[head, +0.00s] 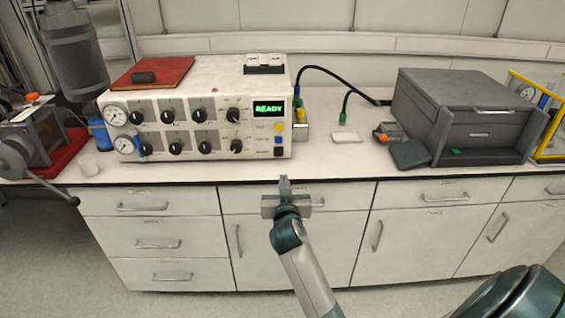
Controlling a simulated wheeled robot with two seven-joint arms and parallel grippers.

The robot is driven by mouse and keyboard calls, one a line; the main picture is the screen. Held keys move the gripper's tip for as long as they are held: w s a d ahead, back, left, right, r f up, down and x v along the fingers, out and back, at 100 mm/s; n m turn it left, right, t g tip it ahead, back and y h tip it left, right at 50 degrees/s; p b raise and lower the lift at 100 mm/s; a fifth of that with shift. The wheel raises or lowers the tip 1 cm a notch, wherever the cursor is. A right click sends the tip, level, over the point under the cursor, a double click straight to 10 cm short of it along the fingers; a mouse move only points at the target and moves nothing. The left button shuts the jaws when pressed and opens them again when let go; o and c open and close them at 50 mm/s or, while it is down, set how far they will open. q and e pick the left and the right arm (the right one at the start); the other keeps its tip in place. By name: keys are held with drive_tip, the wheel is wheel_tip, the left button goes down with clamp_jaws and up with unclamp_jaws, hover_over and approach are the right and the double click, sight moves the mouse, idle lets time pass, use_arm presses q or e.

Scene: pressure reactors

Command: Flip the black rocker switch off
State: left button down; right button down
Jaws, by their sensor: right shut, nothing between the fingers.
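The black rocker switch (278,152) is at the lower right of the white control unit's (205,112) front panel, under a yellow and a blue button. The unit's display (268,107) reads READY in green. It is too small to tell which way the rocker is tipped. My right gripper (284,183) is shut and empty, in front of the counter edge, below the switch in the picture and apart from it. My left gripper is not in view.
A red book (152,72) lies on the unit. To the right are black cables (345,84), a white block (345,137) and a dark grey box (468,115). The counter front between unit and edge is clear.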

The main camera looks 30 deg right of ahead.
sight(282, 156)
drive_tip(key=shift+w, duration=0.1)
